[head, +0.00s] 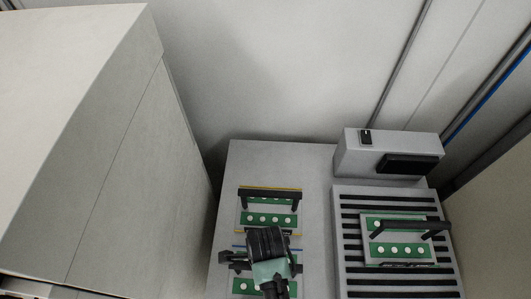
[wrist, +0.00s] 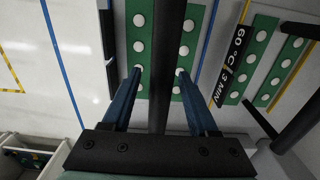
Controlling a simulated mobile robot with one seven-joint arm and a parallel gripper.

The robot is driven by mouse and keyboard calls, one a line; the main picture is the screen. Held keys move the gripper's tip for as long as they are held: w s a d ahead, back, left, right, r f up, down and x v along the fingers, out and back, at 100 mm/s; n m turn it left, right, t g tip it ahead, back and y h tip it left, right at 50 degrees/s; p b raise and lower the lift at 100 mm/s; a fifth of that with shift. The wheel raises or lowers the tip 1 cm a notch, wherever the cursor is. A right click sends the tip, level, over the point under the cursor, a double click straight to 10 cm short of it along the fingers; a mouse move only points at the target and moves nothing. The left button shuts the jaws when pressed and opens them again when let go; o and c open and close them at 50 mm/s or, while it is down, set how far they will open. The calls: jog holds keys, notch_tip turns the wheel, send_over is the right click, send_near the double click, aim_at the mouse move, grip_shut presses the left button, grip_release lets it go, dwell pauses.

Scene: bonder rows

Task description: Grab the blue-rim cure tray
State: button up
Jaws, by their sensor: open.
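The blue-rim cure tray (head: 247,287) lies at the front left of the grey bench, mostly hidden under my gripper. A blue line shows along its far side. In the wrist view it has green strips (wrist: 138,45) with white dots, and a black bar handle (wrist: 169,45) runs between them. Blue lines run to the left and right of the strips. My gripper (head: 265,268) is over this tray, pointing down. In the wrist view my gripper (wrist: 158,74) is open, its two blue fingers on either side of the handle with gaps visible.
A yellow-edged tray (head: 269,219) with a black handle sits just behind. A black label (wrist: 233,66) reads 60°C, 3 MIN. At right, another handled tray (head: 402,261) rests on a slatted plate (head: 346,222), before a grey box (head: 365,160). A large pale cabinet (head: 140,170) stands left.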

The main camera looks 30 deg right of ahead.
jog(key=shift+f, duration=0.45)
grip_shut()
jog(key=shift+r, duration=0.1)
dwell(1.0)
